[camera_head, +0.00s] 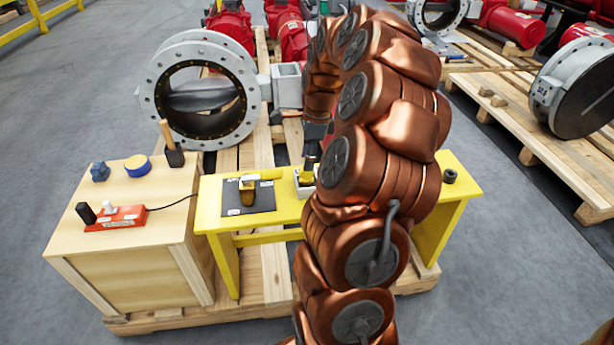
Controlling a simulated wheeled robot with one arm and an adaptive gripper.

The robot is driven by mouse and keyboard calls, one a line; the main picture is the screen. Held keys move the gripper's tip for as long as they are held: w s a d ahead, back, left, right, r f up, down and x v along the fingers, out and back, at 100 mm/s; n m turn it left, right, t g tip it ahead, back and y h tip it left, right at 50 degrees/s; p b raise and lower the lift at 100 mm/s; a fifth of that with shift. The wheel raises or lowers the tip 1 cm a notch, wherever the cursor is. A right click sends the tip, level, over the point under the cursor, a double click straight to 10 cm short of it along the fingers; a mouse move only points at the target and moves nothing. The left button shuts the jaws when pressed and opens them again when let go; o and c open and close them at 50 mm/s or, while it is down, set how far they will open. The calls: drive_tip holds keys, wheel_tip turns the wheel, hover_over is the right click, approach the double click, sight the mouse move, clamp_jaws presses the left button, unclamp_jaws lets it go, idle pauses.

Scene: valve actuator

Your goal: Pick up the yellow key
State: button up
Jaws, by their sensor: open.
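Two small yellow pieces stand on the yellow table (288,213); I cannot tell for sure which is the yellow key. One yellow piece (306,178) sits in a small whitish holder (304,190) near the table's middle, partly beside my arm. The other, a darker yellow block (248,192), stands on a dark plate (236,208) with white labels at the left. My gripper (311,158) points down just above the piece in the holder. It is open, small in view and partly hidden by my copper-coloured arm. I cannot tell whether it touches the piece.
A large flanged valve (245,118) stands behind. A black cylinder (449,176) is at the table's right end.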

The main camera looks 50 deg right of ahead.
sight(306, 177)
drive_tip(key=f, duration=0.5)
drive_tip(key=shift+w+a+b, duration=0.15)
drive_tip(key=shift+w+b, duration=0.05)
drive_tip(key=shift+b, duration=0.15)
clamp_jaws()
